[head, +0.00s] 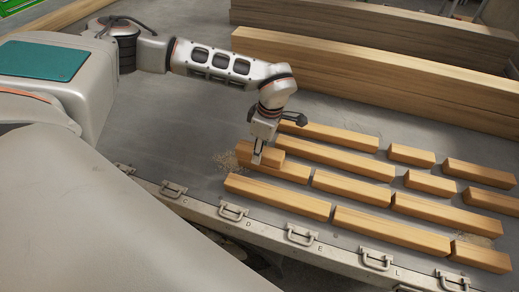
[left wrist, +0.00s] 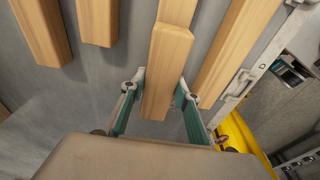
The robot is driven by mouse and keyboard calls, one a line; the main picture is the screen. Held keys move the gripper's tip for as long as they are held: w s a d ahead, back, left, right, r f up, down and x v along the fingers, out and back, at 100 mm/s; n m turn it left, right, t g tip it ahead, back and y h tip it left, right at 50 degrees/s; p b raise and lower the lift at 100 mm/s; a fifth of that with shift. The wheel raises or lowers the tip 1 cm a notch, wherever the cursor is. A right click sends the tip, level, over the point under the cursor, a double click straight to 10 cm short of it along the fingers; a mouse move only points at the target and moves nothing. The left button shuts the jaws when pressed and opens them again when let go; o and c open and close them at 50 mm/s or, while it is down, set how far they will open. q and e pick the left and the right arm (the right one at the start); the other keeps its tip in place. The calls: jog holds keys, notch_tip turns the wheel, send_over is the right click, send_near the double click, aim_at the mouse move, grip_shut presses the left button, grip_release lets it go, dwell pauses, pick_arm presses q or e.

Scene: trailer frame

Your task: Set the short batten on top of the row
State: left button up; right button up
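The short batten (head: 262,153) is a light wooden block. It lies lengthwise over the near-left end of a batten in the row (head: 291,171), overlapping it; I cannot tell whether it bears fully on it. In the left wrist view the short batten (left wrist: 165,85) sits between the fingers, with the row batten (left wrist: 178,12) running on beyond its far end. My right gripper is not in view.
Other battens lie in parallel rows with narrow gaps, such as the front one (head: 277,197) and the back one (head: 329,135). Tall timber stacks (head: 370,80) stand behind. The grey bed's front rail (head: 233,211) carries metal handles. Sawdust (head: 228,160) lies left of the row.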

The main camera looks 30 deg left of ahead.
pick_arm(q)
jog(key=o, duration=0.5)
jog(key=r, duration=0.4)
jog(key=d+r, duration=0.1)
jog(key=r, duration=0.7)
jog(key=shift+w+d, duration=0.15)
jog(key=shift+d, duration=0.2)
